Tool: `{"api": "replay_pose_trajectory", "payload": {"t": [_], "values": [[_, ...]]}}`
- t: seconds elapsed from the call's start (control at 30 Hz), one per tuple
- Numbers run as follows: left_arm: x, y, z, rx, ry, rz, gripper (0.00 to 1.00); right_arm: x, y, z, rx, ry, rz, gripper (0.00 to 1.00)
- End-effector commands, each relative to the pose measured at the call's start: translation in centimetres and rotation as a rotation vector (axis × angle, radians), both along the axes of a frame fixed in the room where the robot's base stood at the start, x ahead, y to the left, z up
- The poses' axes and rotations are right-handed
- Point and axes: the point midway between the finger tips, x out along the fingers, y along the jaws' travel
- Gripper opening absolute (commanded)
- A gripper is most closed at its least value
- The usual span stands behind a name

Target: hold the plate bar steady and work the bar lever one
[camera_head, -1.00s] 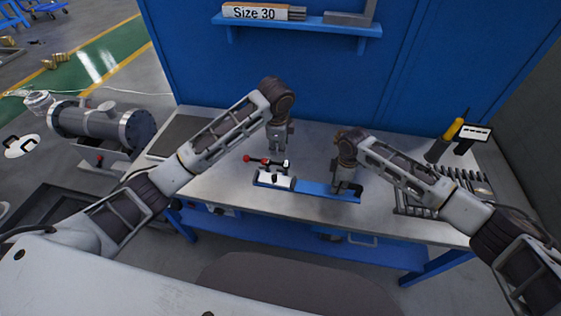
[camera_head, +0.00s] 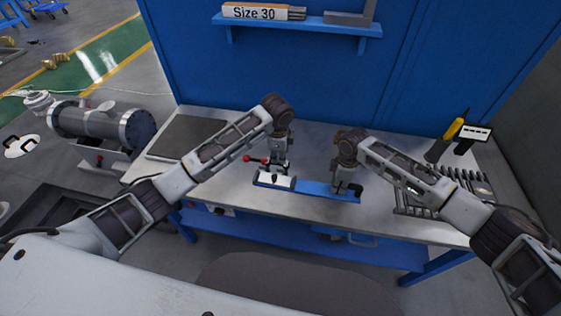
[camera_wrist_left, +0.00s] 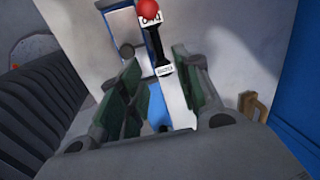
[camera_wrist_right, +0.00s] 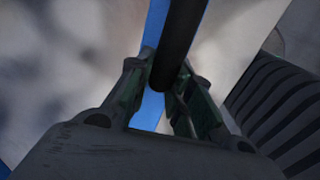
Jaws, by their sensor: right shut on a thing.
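The plate bar (camera_head: 314,188) is a long blue strip lying on the bench, with a white block (camera_head: 275,180) at its left end. The bar lever one, black with a red ball knob (camera_head: 247,158), sits above that block; the lever (camera_wrist_left: 160,48) also shows in the left wrist view. My left gripper (camera_head: 279,167) is open just above the lever, its green pads apart. The lever's shaft shows ahead of and partly between the pads. My right gripper (camera_head: 346,187) is shut on the bar's black upright handle (camera_wrist_right: 180,40) at the right end.
A rack of dark rods (camera_head: 450,190) and a yellow-handled tool (camera_head: 452,130) are at the right. A dark flat plate (camera_head: 190,137) lies at the left. A blue wall panel stands behind.

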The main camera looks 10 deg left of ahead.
Motion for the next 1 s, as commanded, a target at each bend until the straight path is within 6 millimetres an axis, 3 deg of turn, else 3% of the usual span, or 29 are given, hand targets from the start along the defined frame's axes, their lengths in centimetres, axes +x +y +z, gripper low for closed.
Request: {"api": "replay_pose_trajectory", "payload": {"t": [0.3, 0.5, 0.93, 1.0], "values": [[0.8, 0.0, -4.0, 0.000, 0.001, 0.000, 0.34, -0.1, 0.0, -0.1, 0.000, 0.002, 0.001, 0.00], [1.1, 0.0, -5.7, 0.000, 0.001, 0.000, 0.34, -0.1, 0.0, -0.1, 0.000, 0.003, 0.001, 0.00], [1.2, 0.0, -6.2, 0.000, 0.000, -0.001, 0.34, -0.1, 0.0, -0.1, 0.000, 0.003, 0.001, 0.00], [1.2, 0.0, -6.2, 0.000, 0.000, -0.001, 0.25, -0.1, 0.0, -0.1, 0.000, 0.003, 0.001, 0.00]]}}
